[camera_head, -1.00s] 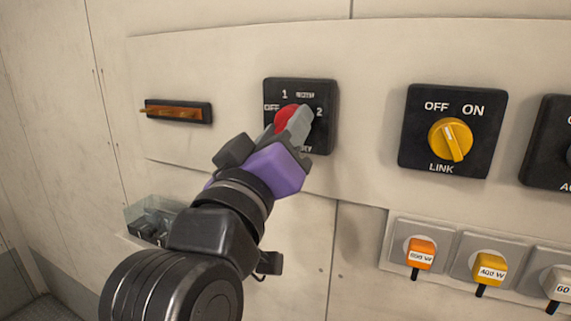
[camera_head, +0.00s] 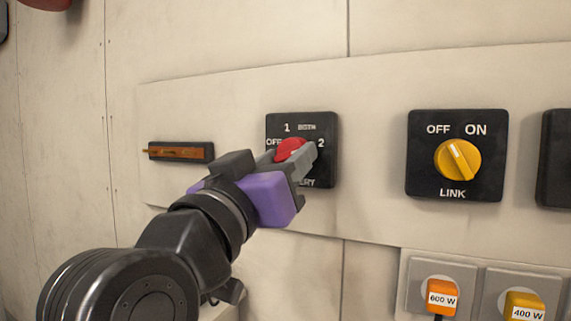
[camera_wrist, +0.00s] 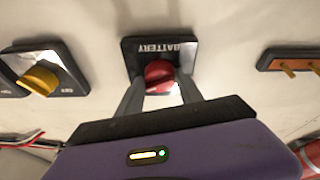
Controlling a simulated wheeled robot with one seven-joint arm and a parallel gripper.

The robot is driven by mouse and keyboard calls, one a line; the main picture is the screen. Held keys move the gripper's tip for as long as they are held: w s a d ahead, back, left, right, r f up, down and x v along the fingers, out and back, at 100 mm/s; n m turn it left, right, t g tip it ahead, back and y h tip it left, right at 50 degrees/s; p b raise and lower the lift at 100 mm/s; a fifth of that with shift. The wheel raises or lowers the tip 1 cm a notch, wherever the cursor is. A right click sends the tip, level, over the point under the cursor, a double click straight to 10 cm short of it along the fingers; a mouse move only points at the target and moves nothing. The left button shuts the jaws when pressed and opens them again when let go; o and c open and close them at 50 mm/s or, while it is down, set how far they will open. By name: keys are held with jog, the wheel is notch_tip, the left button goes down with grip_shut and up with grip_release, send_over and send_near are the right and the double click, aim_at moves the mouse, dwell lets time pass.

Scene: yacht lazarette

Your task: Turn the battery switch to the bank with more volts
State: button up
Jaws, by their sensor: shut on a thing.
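The battery switch (camera_head: 326,122) is a black square panel with a red knob (camera_head: 290,150). Its labels read OFF, 1, one blurred word at the top right, 2, and a partly covered word along the bottom. My gripper (camera_head: 296,154) is shut on the red knob. In the wrist view, the red knob (camera_wrist: 159,75) sits between my two grey fingers, with the word BATTERY upside down on the panel. My gripper hides part of the knob, so I cannot tell which mark it points to. No volt reading is legible.
A LINK switch (camera_head: 457,159) with a yellow knob and OFF and ON marks is to the right. An orange strip with pins (camera_head: 181,152) is to the left. Below right are plugs marked 600 W (camera_head: 441,297) and 400 W (camera_head: 523,307).

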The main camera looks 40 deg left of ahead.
jog(key=shift+a+f, duration=0.1)
jog(key=o, duration=1.3)
jog(key=shift+b+v, duration=0.5)
jog(key=shift+v, duration=3.45)
